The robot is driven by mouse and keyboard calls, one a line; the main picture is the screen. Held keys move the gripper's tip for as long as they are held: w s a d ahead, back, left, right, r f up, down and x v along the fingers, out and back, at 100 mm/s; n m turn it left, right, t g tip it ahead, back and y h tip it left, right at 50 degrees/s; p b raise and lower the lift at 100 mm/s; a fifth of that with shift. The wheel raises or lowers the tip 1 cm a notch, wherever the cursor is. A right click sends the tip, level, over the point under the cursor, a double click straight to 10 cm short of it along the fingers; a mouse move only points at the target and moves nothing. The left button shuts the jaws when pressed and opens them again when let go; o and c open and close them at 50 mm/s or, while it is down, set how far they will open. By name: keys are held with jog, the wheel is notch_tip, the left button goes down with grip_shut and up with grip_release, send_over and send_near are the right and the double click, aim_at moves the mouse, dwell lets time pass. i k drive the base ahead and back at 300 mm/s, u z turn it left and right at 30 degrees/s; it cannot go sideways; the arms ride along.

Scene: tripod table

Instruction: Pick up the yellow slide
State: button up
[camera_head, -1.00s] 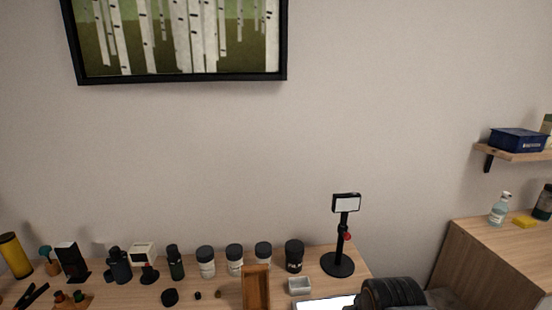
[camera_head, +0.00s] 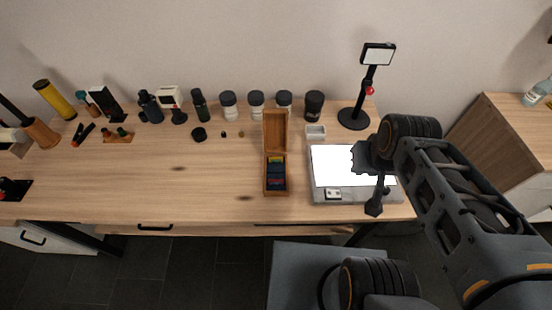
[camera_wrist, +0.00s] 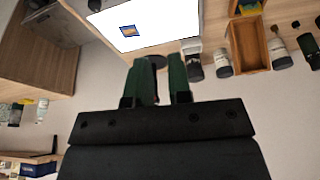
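In the head view, a narrow wooden box (camera_head: 267,180) stands open on the table, its lid raised at the back. A small yellow slide (camera_head: 276,160) shows near the back of its compartment, with blue and dark red slides in front. My gripper (camera_head: 374,208) is to the right of the box, over the light pad, apart from the slides. In the wrist view, my gripper's two green fingers (camera_wrist: 162,80) stand apart with nothing seen between them.
A lit white pad (camera_head: 335,160) lies right of the box; a small blue and orange patch (camera_wrist: 128,31) shows on its surface. A black stand (camera_head: 353,118), small tray (camera_head: 316,131) and several jars line the back.

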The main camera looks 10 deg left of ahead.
aim_at(271, 160)
jog(key=z, duration=0.2)
jog(key=k, duration=0.3)
jog(key=u, duration=1.95)
jog(key=i, duration=0.75)
jog(key=u, duration=0.25)
